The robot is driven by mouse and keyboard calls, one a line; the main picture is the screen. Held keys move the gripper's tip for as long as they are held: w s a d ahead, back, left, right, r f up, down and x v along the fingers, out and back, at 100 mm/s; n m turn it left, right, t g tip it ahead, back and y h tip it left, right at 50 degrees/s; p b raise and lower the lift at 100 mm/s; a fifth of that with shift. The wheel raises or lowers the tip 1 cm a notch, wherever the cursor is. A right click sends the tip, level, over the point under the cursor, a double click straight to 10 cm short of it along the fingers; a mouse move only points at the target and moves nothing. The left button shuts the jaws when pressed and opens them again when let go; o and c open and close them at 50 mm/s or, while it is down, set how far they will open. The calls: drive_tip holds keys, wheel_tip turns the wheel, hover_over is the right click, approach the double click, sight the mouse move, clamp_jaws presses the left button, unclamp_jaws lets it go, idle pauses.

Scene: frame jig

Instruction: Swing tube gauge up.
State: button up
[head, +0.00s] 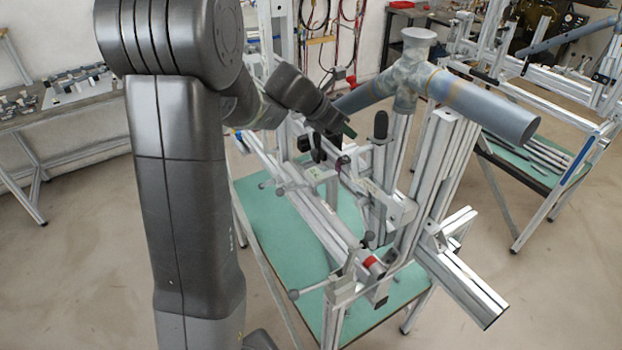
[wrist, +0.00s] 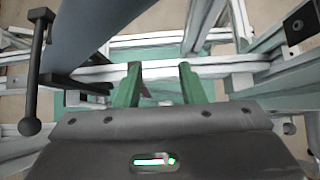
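A blue-grey tube joint (head: 405,75) with a long tube end (head: 490,108) sits on top of the aluminium jig; the tube also crosses the upper left of the wrist view (wrist: 95,28). I cannot tell for sure which jig part is the tube gauge. My gripper (head: 340,133) is over the jig, left of and below the tube joint. In the wrist view its two green fingers (wrist: 160,84) stand apart with a gap between them. A silver rail (wrist: 165,70) runs behind the fingertips; whether they touch it is unclear. A black rod with a ball end (wrist: 32,100) is left of the fingers.
The jig's aluminium profiles (head: 440,185) and a black knob (head: 380,125) stand close to my gripper. Clamps with a red part (head: 372,262) are at the front. A green tabletop (head: 265,215) lies below. A second jig stands at right, a workbench (head: 75,115) at left.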

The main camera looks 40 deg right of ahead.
drive_tip(key=v, duration=0.3)
drive_tip(key=shift+a+r, duration=0.3)
drive_tip(key=x, duration=0.7)
idle(0.4)
drive_tip(key=shift+a+r, duration=0.1)
